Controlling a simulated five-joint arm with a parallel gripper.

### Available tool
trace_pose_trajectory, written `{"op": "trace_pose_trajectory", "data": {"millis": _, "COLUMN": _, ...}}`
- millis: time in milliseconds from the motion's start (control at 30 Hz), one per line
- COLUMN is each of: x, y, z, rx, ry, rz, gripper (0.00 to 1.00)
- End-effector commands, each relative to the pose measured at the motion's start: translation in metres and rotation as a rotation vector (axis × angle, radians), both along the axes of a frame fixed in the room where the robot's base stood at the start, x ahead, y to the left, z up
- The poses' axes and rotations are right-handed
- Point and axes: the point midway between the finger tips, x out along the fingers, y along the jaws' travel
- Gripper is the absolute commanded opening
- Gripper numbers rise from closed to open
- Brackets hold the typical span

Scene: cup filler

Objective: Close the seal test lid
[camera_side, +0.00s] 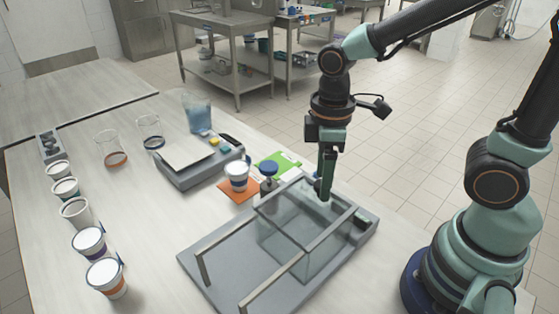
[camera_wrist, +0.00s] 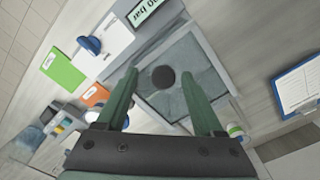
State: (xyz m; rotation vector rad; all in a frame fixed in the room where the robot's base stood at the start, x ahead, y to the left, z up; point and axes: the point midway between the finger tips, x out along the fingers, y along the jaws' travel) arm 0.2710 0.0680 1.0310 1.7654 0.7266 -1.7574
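The seal tester has a grey base (camera_side: 208,278) near the front of the table, with a clear glass-like chamber (camera_side: 300,238) and grey frame bars (camera_side: 268,290) above it. I cannot clearly tell lid from chamber, or the lid's angle. In the wrist view, the square greyish chamber (camera_wrist: 185,62) lies below my gripper, with a dark round spot or knob (camera_wrist: 163,77) near its middle. My gripper (camera_wrist: 159,75) is open, its two green fingers apart with nothing visibly held. In the side view, my gripper (camera_side: 325,198) points down at the chamber's far right edge.
A digital display (camera_wrist: 148,10) adjoins the tester. A blue-topped knob (camera_side: 268,170) and a cup on an orange card (camera_side: 238,192) stand behind it, beside a green card (camera_side: 277,163). Several cups (camera_side: 75,212) line the left. A scale (camera_side: 200,165) stands at the back.

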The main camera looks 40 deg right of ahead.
Motion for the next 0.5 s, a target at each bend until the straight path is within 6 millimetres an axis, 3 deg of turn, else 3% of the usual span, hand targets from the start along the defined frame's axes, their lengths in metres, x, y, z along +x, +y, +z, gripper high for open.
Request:
{"op": "trace_pose_trajectory", "data": {"millis": 267, "x": 0.0, "y": 0.001, "z": 0.014, "rx": 0.001, "ry": -0.001, "rz": 0.001, "gripper": 0.69}}
{"op": "trace_pose_trajectory", "data": {"millis": 500, "x": 0.001, "y": 0.0, "z": 0.061, "rx": 0.001, "ry": -0.006, "rz": 0.001, "gripper": 0.69}}
